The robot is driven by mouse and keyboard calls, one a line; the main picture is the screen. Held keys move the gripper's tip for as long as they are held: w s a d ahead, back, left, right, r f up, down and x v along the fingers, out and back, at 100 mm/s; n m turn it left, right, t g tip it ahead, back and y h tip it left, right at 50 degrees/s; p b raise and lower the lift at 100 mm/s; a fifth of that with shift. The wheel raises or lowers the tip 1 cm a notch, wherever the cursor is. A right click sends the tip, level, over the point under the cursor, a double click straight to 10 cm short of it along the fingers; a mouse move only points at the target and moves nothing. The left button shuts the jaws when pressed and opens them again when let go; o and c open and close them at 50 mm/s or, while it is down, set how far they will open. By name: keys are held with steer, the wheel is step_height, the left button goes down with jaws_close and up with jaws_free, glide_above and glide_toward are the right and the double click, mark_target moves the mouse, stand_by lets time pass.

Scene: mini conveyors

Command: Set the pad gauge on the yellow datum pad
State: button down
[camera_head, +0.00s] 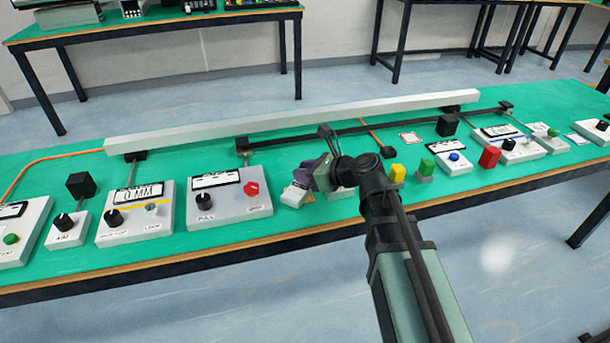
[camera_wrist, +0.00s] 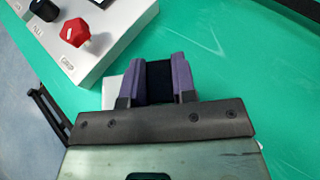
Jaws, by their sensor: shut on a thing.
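My gripper (camera_wrist: 159,82) has purple fingers and is shut on a black block (camera_wrist: 158,76) in the wrist view. I cannot tell for certain whether this block is the pad gauge. In the head view my gripper (camera_head: 322,172) is over the green bench, right of the grey box with the red knob, and the black block is hard to make out there. A yellow block (camera_head: 397,173) stands on the bench just right of my arm. I cannot clearly pick out a flat yellow datum pad; my arm hides part of the bench.
The grey box (camera_head: 229,202) has a red knob (camera_head: 251,188), seen also in the wrist view (camera_wrist: 75,32). Green (camera_head: 427,166) and red (camera_head: 489,157) blocks stand to the right. A long white rail (camera_head: 290,123) runs behind. Bare green bench (camera_wrist: 235,65) lies right of my fingers.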

steer(key=shift+f, duration=0.2)
steer(key=c, duration=0.9)
jaws_free()
steer(key=shift+r, duration=0.1)
steer(key=shift+r, duration=0.3)
steer(key=p+v, duration=0.4)
steer(key=v, duration=0.8)
steer(key=shift+f+p, duration=0.2)
steer(key=shift+p, duration=0.15)
